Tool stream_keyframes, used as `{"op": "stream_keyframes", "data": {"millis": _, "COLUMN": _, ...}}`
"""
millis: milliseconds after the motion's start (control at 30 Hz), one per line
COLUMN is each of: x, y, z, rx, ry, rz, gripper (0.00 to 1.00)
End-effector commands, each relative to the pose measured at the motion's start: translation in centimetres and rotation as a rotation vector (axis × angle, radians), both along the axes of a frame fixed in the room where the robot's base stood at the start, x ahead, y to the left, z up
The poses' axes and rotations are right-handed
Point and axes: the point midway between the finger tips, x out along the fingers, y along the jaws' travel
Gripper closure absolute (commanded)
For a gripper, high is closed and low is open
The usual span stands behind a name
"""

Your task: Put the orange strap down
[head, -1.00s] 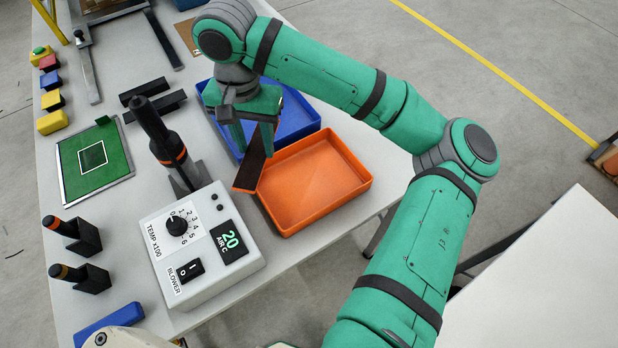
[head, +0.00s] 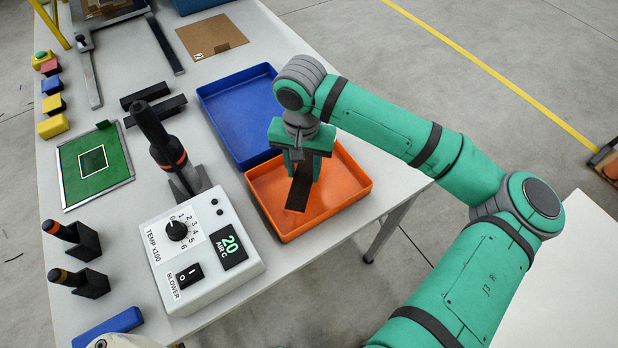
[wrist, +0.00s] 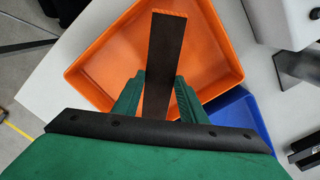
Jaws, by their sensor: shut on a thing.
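The strap (head: 298,195) is a flat strip with a dark face. An orange end edge shows on the strap in the wrist view (wrist: 166,58). My gripper (head: 303,175) is shut on it, and one end of it sticks out past the fingers. In the wrist view the two green fingers of my gripper (wrist: 157,90) stand on either side of the strap. Strap and gripper are over the orange tray (head: 345,204). The tray's floor shows around the strap; whether the strap touches it I cannot tell.
A blue tray (head: 240,112) lies behind the orange one, empty as far as I see. The blower control box (head: 205,255) and black hot-air tool (head: 160,140) stand left of the orange tray. A green board (head: 95,165) lies further left. The table's edge is close on the right.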

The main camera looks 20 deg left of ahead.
Motion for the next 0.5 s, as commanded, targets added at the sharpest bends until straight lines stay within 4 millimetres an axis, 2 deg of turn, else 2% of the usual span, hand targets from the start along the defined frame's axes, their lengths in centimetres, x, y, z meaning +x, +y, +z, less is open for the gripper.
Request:
{"op": "stream_keyframes", "data": {"millis": 267, "x": 0.4, "y": -1.4, "z": -1.5, "rx": 0.0, "ry": 0.002, "rz": -0.004, "gripper": 0.83}}
{"op": "stream_keyframes", "data": {"millis": 400, "x": 0.3, "y": -1.3, "z": -3.6, "rx": -0.001, "ry": 0.003, "rz": -0.002, "gripper": 0.83}}
{"op": "stream_keyframes", "data": {"millis": 500, "x": 0.4, "y": -1.2, "z": -4.4, "rx": 0.0, "ry": 0.001, "rz": -0.001, "gripper": 0.83}}
